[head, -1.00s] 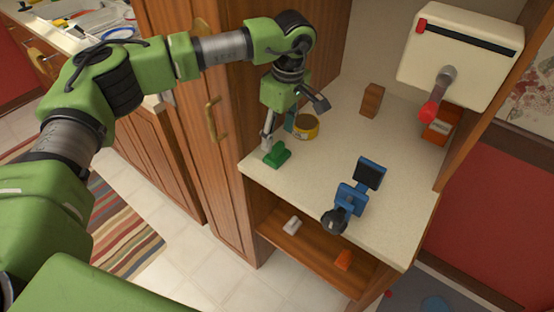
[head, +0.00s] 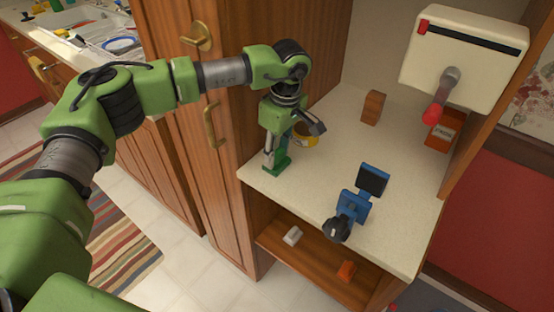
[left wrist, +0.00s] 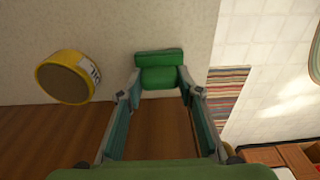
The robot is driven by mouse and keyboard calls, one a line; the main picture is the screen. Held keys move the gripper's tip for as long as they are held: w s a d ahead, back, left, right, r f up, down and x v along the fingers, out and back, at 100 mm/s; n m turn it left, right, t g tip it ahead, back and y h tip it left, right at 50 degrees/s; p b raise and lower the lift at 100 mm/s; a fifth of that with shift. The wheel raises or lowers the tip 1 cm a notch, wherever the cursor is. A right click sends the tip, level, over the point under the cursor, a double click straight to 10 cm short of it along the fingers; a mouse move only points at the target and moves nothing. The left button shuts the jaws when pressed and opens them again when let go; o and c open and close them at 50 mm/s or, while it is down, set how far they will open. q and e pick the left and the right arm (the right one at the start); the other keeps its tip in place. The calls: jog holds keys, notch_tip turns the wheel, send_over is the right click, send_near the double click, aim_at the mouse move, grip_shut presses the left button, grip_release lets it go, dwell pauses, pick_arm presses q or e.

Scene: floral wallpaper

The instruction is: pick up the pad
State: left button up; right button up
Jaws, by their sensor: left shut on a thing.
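The green pad (head: 278,164) sits on the pale counter (head: 320,190) near its front left corner. In the left wrist view the pad (left wrist: 159,75) lies between the fingertips, which touch its two sides. My left gripper (head: 276,158) reaches down from above and is shut on the pad. The pad appears to rest on the counter; I see no clear gap under it. My right gripper does not show.
A yellow round tin (head: 306,136) stands close beside the gripper. Behind it is a brown block (head: 373,107). A blue and black object (head: 352,205) stands at the front right. A cream box (head: 464,58) with a red-tipped lever is at the back right. A tall wooden cabinet (head: 225,110) borders the left.

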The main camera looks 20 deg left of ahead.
pick_arm(q)
jog(key=shift+r, duration=0.1)
jog(key=shift+r, duration=0.25)
jog(key=r+p, duration=0.1)
jog(key=r, duration=0.1)
jog(key=r+p, duration=0.1)
jog(key=shift+s+a+r+p, duration=0.1)
jog(key=shift+s+r+p, duration=0.2)
jog(key=shift+r, duration=0.1)
jog(key=s+a+r+p, duration=0.1)
jog(key=s+r, duration=0.3)
jog(key=s, duration=0.2)
jog(key=s+a+r+p, duration=0.1)
jog(key=s+a+r, duration=0.1)
jog(key=s+r, duration=0.2)
jog(key=s, duration=0.3)
jog(key=shift+a+r, duration=0.25)
jog(key=shift+a, duration=0.05)
jog(key=shift+w, duration=0.1)
jog(key=shift+o, duration=1)
jog(key=shift+c, duration=0.3)
